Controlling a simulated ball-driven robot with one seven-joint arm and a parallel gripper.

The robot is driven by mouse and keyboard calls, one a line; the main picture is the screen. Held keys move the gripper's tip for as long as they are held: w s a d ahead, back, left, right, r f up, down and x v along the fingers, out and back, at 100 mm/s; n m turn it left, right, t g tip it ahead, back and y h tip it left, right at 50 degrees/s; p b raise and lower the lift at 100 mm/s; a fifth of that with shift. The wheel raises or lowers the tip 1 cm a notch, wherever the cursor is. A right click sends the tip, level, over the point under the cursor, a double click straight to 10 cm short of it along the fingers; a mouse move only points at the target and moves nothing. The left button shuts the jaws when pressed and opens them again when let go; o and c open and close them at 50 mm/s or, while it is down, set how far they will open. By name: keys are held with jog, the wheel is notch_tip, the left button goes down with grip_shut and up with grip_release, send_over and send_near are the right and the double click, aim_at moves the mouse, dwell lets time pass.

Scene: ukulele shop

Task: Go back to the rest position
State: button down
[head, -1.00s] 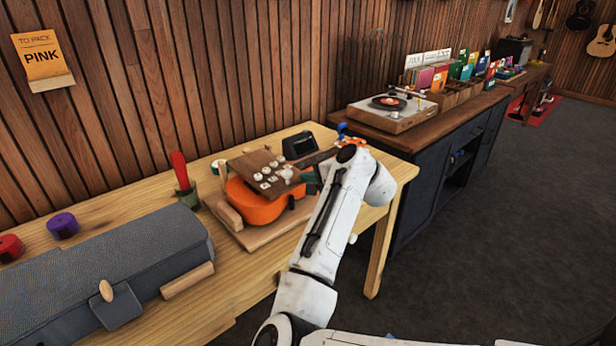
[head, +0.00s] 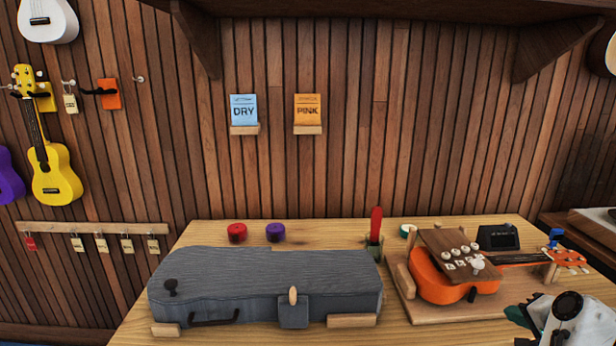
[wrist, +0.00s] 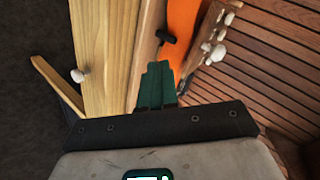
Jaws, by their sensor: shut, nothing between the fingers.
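My gripper (wrist: 157,85) is shut and empty in the wrist view, its dark green fingers together. Beyond the fingers in that view are the bench top's edge (wrist: 102,50) and part of the orange ukulele (wrist: 184,30). In the head view my wrist and gripper (head: 522,318) show only in part at the lower right corner, in front of the bench. The orange ukulele (head: 428,281) lies in a wooden cradle (head: 408,308) above and left of my arm there. I cannot tell the exact gap between the fingers and the bench.
A grey ukulele case (head: 255,280) lies closed on the bench (head: 210,235). Red (head: 237,232) and purple (head: 275,232) round items stand behind it. A green pot with a red-handled tool (head: 375,240) and a small dark display (head: 498,237) stand near the cradle.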

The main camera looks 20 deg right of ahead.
jog(key=s+a+f+n+g, duration=0.3)
jog(key=s+a+f+n, duration=0.2)
jog(key=s+a, duration=0.4)
jog(key=s+a+f+n+g+y+p, duration=0.1)
jog(key=s+a+f+n+g, duration=0.2)
jog(key=s+a+f+n, duration=0.2)
jog(key=s+a+f+n+g+y, duration=0.1)
jog(key=s+a+f+n+g, duration=0.2)
jog(key=s+a, duration=1)
notch_tip(320, 180, down, 5)
jog(key=shift+r+n+g, duration=0.1)
jog(key=shift+n+g, duration=0.2)
jog(key=shift+n, duration=0.9)
